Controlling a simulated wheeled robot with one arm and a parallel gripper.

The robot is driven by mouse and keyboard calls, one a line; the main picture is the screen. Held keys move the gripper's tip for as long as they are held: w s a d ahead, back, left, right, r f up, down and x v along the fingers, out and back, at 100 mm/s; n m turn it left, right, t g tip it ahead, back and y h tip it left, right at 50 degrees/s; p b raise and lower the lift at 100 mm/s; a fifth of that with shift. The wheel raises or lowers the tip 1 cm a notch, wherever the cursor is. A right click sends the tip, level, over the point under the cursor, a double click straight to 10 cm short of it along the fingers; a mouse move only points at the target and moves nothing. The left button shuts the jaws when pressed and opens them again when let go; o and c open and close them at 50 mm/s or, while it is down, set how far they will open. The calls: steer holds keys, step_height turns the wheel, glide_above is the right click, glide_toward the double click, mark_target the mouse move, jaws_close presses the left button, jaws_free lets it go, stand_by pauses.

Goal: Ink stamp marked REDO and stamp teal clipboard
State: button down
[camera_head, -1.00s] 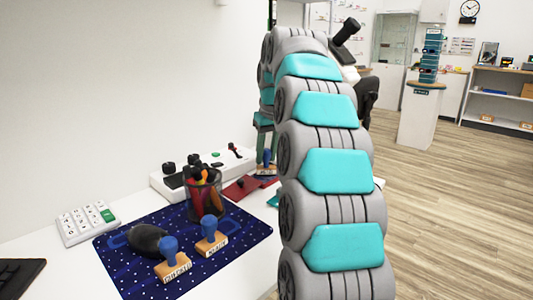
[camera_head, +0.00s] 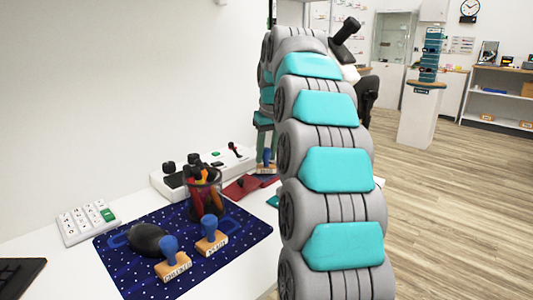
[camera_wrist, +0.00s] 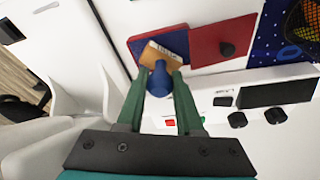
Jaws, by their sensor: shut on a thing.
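My gripper (camera_wrist: 160,78) has green fingers and is shut on the blue handle of a stamp (camera_wrist: 160,66) with a wooden base and a pale label. The label is too small to read. The held stamp also shows in the head view (camera_head: 266,158), left of my arm. In the wrist view it is over the dark blue ink pad (camera_wrist: 178,40) with a red rim; whether it touches the pad I cannot tell. The red lid (camera_wrist: 212,42) with a black knob lies beside it. A teal corner (camera_head: 273,201), perhaps the clipboard, shows beside my arm, which hides the rest.
Two other blue-handled stamps (camera_head: 172,262) (camera_head: 211,238) stand on a starry blue mat (camera_head: 130,275) with a black mouse (camera_head: 149,239). A mesh pen cup (camera_head: 203,192) stands behind them. A white device with knobs (camera_head: 220,160) stands along the wall. A calculator (camera_head: 88,221) is at left.

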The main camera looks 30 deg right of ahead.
mark_target(266, 149)
steer(key=shift+r+p, duration=1.65)
steer(key=shift+r, duration=0.65)
steer(key=shift+w+r, duration=0.1)
steer(key=shift+r, duration=0.9)
